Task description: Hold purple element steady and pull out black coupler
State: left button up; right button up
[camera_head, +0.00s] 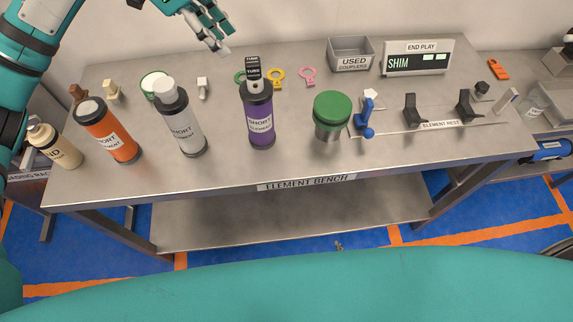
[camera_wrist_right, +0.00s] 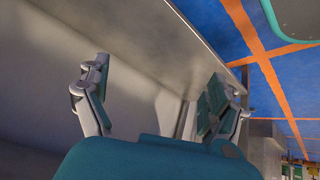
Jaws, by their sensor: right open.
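The purple element (camera_head: 262,125) stands upright on the bench, a purple cylinder with a white label and dark base. A black coupler (camera_head: 253,68) with a white-lettered tag stands at its top; how deep it sits is hidden. My left gripper (camera_head: 227,42) is above the back of the bench, to the upper left of the purple element and apart from it. Its fingers look spread and empty. My right gripper (camera_wrist_right: 160,76) shows in the right wrist view, with its fingers wide apart and nothing between them. Neither the element nor the coupler shows in that view.
An orange element (camera_head: 112,135) and a grey element (camera_head: 183,128) stand left of the purple one. A green-lidded canister (camera_head: 332,115) and a blue tool (camera_head: 366,122) stand to its right. A grey bin (camera_head: 351,50) is at the back. The bench front edge (camera_head: 225,190) is clear.

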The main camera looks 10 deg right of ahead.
jog(key=w+a+r+n+t+y, duration=0.1)
jog(key=w+a+r+t, duration=0.1)
jog(key=w+a+r, duration=0.3)
jog(key=w+a+r+n+t+y, duration=0.1)
jog(key=a+r+y, duration=0.15)
jog(key=r, duration=0.55)
jog(key=m+t, duration=0.5)
jog(key=t, duration=0.2)
send_near(258, 109)
notch_tip(258, 109, down, 5)
jog(key=s+d, duration=0.1)
jog(key=s, duration=0.2)
jog(key=shift+h, duration=0.45)
jog(key=x, duration=1.7)
jog(key=shift+w+r, duration=0.1)
jog(key=shift+w, duration=0.15)
jog(key=c, duration=1.7)
jog(key=shift+o, duration=0.2)
